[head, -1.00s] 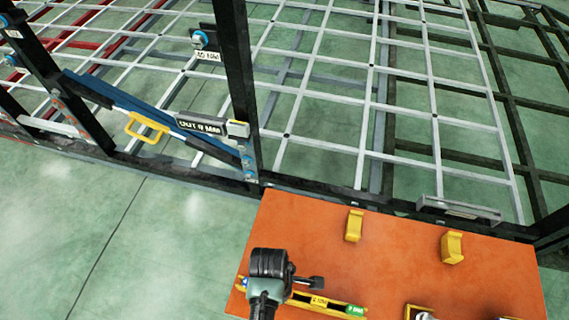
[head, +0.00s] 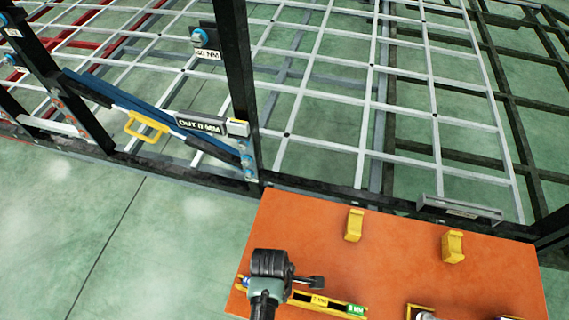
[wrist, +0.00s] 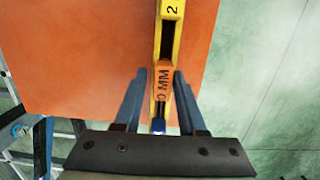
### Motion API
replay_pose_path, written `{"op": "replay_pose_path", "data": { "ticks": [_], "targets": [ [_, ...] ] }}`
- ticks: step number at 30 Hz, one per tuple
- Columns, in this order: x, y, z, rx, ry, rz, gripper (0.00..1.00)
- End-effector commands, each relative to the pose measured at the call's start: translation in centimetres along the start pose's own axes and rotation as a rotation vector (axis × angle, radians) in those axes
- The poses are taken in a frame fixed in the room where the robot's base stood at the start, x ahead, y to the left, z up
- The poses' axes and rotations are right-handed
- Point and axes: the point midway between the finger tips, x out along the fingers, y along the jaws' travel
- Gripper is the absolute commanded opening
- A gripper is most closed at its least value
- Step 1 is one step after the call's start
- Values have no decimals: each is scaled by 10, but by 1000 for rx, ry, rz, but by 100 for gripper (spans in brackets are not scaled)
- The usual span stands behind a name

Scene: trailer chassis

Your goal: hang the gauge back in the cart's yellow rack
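A long gauge with a yellow handle (head: 148,126) lies slantwise along the blue bar of the dark frame in the head view. A black label reading what looks like "OUT 8 MM" (head: 199,124) is at its right end. Two yellow hooks (head: 354,225) (head: 453,246), apparently the rack, stand empty on the orange cart (head: 300,215). My gripper (wrist: 160,74) is over the cart's near left part, away from the gauge. In the wrist view its blue fingers are apart, on either side of a yellow strip (wrist: 171,28) with an orange "0 MM" label. Contact is not visible.
The yellow strip also shows in the head view (head: 335,304), with coloured labels. Small items (head: 420,312) stand at the cart's near edge. Dark upright posts (head: 236,80) and a grey grid (head: 330,110) lie beyond the cart. Green floor (head: 150,240) is clear at left.

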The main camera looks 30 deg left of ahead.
Motion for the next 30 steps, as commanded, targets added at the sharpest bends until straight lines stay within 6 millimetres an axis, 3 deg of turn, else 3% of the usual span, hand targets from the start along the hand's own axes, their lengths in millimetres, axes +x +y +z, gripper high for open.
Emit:
{"op": "replay_pose_path", "data": {
  "ticks": [1, 17, 23, 30],
  "targets": [
    [6, -8, 0, -2, 0, -21, 56],
    [6, -12, -1, -4, 1, -33, 56],
    [-16, -9, 0, -3, 1, -24, 56],
    [-67, -5, 1, -3, 1, -16, 56]
  ]
}}
